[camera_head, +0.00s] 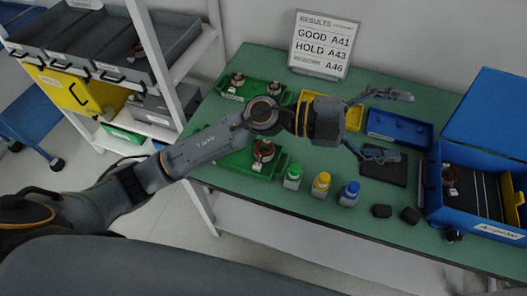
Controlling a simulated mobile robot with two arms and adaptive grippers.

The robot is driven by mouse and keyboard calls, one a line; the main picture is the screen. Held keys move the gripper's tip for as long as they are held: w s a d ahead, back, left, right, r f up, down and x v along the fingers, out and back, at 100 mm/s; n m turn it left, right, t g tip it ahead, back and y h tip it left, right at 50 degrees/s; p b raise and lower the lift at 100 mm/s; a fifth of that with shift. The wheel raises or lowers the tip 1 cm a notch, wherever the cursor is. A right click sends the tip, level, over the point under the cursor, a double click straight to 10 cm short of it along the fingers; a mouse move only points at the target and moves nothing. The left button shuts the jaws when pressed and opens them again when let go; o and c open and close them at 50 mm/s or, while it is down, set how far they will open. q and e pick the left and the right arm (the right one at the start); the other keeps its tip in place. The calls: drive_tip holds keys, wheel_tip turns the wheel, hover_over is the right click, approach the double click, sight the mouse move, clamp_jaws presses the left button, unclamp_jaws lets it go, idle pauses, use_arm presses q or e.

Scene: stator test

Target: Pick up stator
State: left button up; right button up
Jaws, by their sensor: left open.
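A copper-and-dark stator (263,151) sits on the near green tray (238,164), partly below my left arm. Two more stators, one on the left (237,80) and one on the right (267,88), sit on the back green tray (250,97). Another stator (449,174) shows inside the blue box at the right. My left gripper (402,126) reaches across the green table with its two fingers wide apart and nothing between them. It is well to the right of the near tray's stator. My right gripper is not in view.
A yellow tray (318,97) and a blue tray (400,128) lie near the gripper. Green, yellow and blue-capped bottles (321,184) line the front edge. A results sign (322,45) stands behind. A blue lidded box (475,203) is at right, a bin shelf (110,55) at left.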

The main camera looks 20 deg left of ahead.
use_arm(q)
wheel_tip(320, 180, down, 5)
drive_tip(key=m+g+y, duration=0.2)
drive_tip(key=y, duration=0.1)
drive_tip(key=n+y+p, duration=0.2)
drive_tip(key=y, duration=1.5)
hover_over(264, 149)
drive_tip(key=s, duration=0.2)
drive_tip(key=shift+t, duration=0.3)
drive_tip(key=f, duration=1.9)
drive_tip(key=shift+s+d+f, duration=0.1)
drive_tip(key=shift+d+f, duration=0.1)
drive_tip(key=shift+d, duration=0.2)
wheel_tip(264, 149, down, 5)
drive_tip(key=shift+f+p, duration=0.2)
drive_tip(key=shift+p, duration=0.95)
drive_tip(key=shift+f, duration=0.25)
drive_tip(key=c, duration=1.5)
drive_tip(key=shift+c, duration=0.2)
